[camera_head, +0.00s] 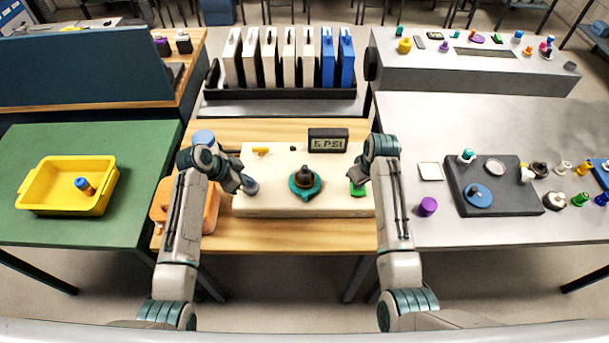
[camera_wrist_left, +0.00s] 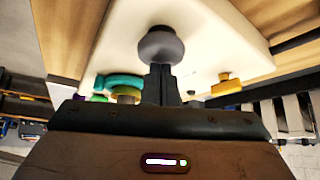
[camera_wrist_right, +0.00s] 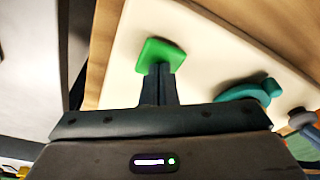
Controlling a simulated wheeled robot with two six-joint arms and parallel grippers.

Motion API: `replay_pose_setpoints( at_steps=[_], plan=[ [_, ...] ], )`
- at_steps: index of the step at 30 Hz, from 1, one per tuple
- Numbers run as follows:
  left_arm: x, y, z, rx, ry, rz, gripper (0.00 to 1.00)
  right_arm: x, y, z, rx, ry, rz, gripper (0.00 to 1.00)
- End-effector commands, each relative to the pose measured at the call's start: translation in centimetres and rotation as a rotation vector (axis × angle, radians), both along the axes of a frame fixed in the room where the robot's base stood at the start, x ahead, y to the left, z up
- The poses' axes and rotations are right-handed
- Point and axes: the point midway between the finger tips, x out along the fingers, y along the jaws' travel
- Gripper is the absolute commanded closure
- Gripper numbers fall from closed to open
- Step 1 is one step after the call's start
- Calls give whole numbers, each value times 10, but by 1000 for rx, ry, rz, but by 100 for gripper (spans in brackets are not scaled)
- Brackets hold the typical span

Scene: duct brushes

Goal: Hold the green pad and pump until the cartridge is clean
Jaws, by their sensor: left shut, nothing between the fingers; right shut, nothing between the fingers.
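A cream board (camera_head: 270,206) lies on the wooden table with a teal round fitting (camera_head: 305,182) at its middle and a display reading "5 PSI" (camera_head: 328,140) at its back. The green pad (camera_head: 357,188) is at the board's right side. My right gripper (camera_head: 354,180) is shut, its tips at the pad; the right wrist view shows them against the pad (camera_wrist_right: 160,55). My left gripper (camera_head: 247,186) is shut, its tips at a grey round knob (camera_head: 251,187) on the board's left; the knob also shows in the left wrist view (camera_wrist_left: 161,45). Exact contact is hard to tell.
A yellow lever (camera_head: 261,151) sits at the board's back left. An orange tray (camera_head: 208,215) lies left of the board. A rack (camera_head: 280,107) of white and blue panels stands behind. A yellow bin (camera_head: 65,206) is on the green table, and a dark plate (camera_head: 510,205) on the right table.

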Motion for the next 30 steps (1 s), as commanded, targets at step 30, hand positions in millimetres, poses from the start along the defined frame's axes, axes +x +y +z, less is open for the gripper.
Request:
replay_pose_setpoints(
  at_steps=[30],
  plan=[
    [-1,0,15,0,2,0,100,0,0,-1,0,1,0,100]
  ],
)
